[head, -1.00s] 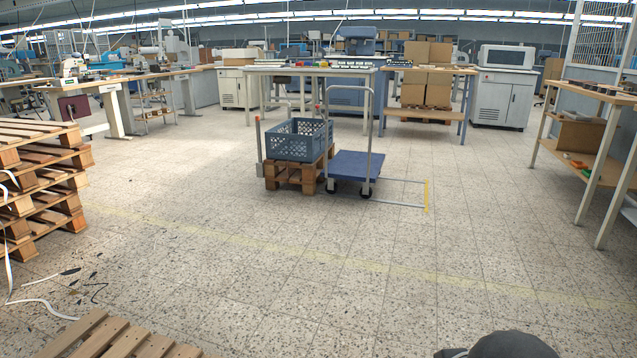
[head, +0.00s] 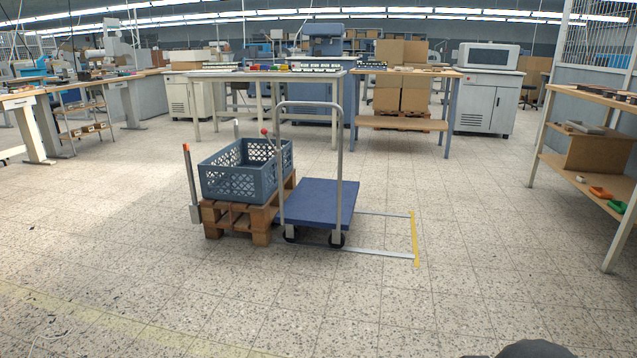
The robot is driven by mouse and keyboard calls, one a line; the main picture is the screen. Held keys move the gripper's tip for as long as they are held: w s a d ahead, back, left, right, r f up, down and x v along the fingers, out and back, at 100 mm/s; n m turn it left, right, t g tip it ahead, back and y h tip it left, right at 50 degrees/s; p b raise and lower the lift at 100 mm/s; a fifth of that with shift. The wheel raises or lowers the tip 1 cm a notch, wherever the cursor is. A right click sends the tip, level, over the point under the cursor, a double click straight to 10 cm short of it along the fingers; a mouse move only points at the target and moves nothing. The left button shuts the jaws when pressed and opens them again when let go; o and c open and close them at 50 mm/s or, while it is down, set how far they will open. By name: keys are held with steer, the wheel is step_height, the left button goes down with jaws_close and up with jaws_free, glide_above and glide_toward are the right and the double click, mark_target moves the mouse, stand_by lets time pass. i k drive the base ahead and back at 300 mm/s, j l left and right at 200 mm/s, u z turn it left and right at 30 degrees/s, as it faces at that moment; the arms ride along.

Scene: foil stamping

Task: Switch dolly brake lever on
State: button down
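The dolly (head: 318,203) is a flat blue platform on dark casters with a tall grey push handle. It stands on the floor near the middle of the head view. A small red knob (head: 265,131) shows beside the left post of the handle, above the crate's rim; I cannot tell whether it is the brake lever or which way it is set. A rounded dark part of my arm (head: 528,350) shows at the bottom edge. My gripper is not in view.
A blue-grey crate (head: 225,184) sits on a small wooden pallet stand (head: 222,220) left of the dolly. A post with an orange top (head: 191,180) stands beside it. Yellow and white floor markings (head: 413,240) lie right of the dolly. The floor in front is clear.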

mark_target(264, 131)
steer(key=i+j+u, duration=0.45)
steer(key=i, duration=0.4)
steer(key=i+l+u, duration=0.1)
steer(key=i+u, duration=0.35)
steer(key=i, duration=0.4)
steer(key=i+l+u, duration=0.25)
steer(key=i+u, duration=0.2)
steer(key=i, duration=1.15)
